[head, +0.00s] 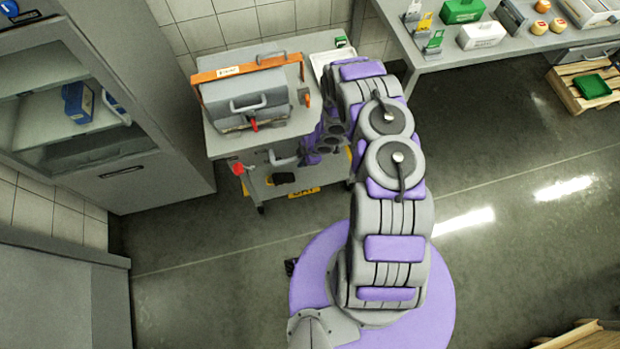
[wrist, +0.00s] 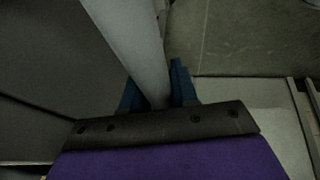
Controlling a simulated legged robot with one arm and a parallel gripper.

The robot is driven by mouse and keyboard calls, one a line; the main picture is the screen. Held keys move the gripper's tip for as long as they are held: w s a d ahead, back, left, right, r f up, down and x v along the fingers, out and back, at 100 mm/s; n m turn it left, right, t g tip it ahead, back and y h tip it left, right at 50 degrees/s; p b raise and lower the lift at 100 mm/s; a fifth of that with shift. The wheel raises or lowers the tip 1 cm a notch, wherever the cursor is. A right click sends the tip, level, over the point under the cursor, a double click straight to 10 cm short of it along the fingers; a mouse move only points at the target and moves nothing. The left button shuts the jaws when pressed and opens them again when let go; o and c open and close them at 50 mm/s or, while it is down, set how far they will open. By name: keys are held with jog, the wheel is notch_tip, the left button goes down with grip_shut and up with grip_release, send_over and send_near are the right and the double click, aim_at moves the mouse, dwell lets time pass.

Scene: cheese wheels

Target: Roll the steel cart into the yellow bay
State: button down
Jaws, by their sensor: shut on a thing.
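The steel cart (head: 226,145) stands at the upper left of centre in the head view, against the tiled wall. Its grey push handle (head: 284,160) juts from the near side, and the bar (wrist: 128,38) crosses the wrist view. My gripper (wrist: 157,92) is shut on this bar, with a blue finger on each side. In the head view my arm reaches to the handle and hides the cart's right part and the fingertips. A yellow label is on the lower shelf. I see no yellow bay.
A grey glass-fronted cabinet (head: 150,165) stands close on the cart's left. A workbench (head: 423,58) with boxes and cheese wheels is at the upper right, beside a wooden pallet (head: 574,98). The floor at right is mostly clear.

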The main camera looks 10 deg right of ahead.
aim_at(296, 144)
jog(key=shift+w+a+b, duration=0.15)
jog(key=shift+w+b, duration=0.7)
jog(key=shift+w, duration=0.5)
jog(key=shift+w+b, duration=1.8)
jog(key=shift+w, duration=0.2)
jog(key=w+b, duration=0.3)
jog(key=w, duration=0.1)
